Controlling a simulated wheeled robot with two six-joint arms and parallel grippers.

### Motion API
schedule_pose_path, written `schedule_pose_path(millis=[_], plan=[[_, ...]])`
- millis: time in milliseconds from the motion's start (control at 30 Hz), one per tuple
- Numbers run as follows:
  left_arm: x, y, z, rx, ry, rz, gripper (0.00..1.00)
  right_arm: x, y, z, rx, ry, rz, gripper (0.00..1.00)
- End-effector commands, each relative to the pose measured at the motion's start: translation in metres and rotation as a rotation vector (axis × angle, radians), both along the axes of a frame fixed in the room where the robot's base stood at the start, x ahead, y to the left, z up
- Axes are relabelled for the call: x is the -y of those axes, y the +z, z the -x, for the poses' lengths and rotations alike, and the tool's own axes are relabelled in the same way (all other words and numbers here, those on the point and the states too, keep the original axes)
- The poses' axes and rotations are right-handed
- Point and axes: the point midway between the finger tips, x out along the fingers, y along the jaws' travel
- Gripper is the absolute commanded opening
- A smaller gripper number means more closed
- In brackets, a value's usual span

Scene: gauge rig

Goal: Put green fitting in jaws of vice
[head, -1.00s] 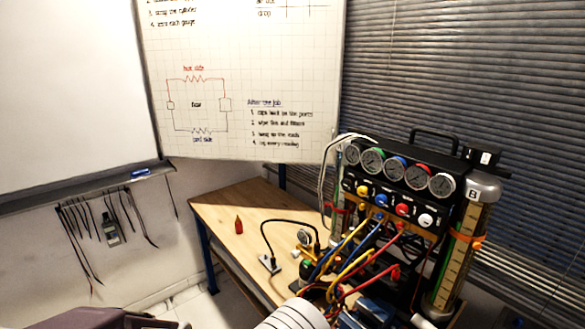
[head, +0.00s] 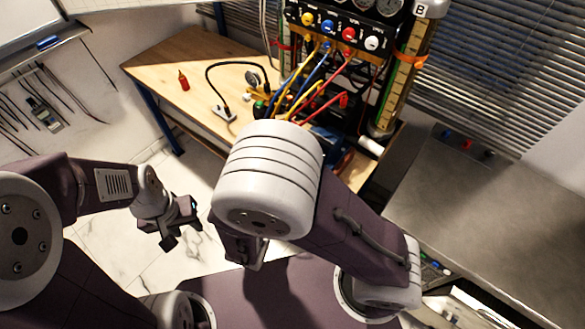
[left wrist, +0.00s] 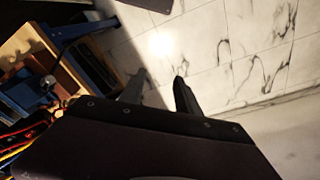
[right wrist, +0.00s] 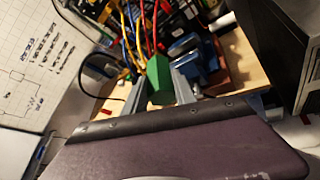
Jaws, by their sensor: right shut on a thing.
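The green fitting (right wrist: 160,80) is between the two fingers of my right gripper (right wrist: 160,88) in the right wrist view; the gripper is shut on it. The blue vice (right wrist: 190,48) shows just beyond and to the right of the fitting, which is apart from it as far as I can tell. In the head view the vice (head: 328,144) is partly hidden behind my right arm, and I cannot make out the fitting or its jaws. My left gripper (head: 180,228) hangs over the floor, away from the bench. Its fingers are apart and empty in the left wrist view (left wrist: 158,92).
The wooden bench (head: 160,62) carries a red bottle (head: 184,80), a grey block with a black cable (head: 224,112), and the gauge rig with coloured hoses (head: 340,36). A grey worktop (head: 480,215) stands at the right.

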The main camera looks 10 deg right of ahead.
Motion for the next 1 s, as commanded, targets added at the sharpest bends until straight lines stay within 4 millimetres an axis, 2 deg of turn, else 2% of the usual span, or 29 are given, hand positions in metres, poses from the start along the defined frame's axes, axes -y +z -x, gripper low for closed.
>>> schedule_pose_path(millis=[67, 167, 267, 400, 500, 633, 700, 767, 1000], plan=[[0.000, 0.000, 0.001, -0.003, -0.021, -0.002, 0.58, 0.000, 0.000, 0.000, 0.001, 0.000, 0.001, 0.00], [0.006, 0.002, 0.013, -0.065, -0.110, 0.015, 0.58, 0.000, 0.000, 0.000, 0.001, -0.001, 0.001, 0.00], [0.036, 0.031, -0.014, -0.074, -0.216, 0.126, 0.58, 0.000, 0.000, 0.000, 0.001, -0.001, 0.001, 0.00], [0.097, 0.083, -0.061, -0.022, -0.389, 0.324, 0.58, 0.000, 0.000, 0.000, 0.001, -0.001, 0.001, 0.00], [0.138, 0.120, -0.086, 0.033, -0.501, 0.446, 0.58, 0.000, 0.000, 0.000, 0.002, -0.001, 0.002, 0.00], [0.178, 0.156, -0.109, 0.096, -0.585, 0.552, 0.58, 0.000, 0.000, 0.000, 0.002, -0.001, 0.002, 0.00], [0.192, 0.165, -0.120, 0.121, -0.600, 0.575, 0.58, 0.000, 0.000, 0.000, 0.002, -0.001, 0.002, 0.00], [0.200, 0.162, -0.123, 0.117, -0.619, 0.579, 0.58, 0.000, 0.000, 0.000, 0.002, -0.001, 0.002, 0.00], [0.207, 0.154, -0.118, 0.099, -0.627, 0.578, 0.58, 0.000, 0.000, 0.000, 0.002, -0.002, 0.001, 0.00]])
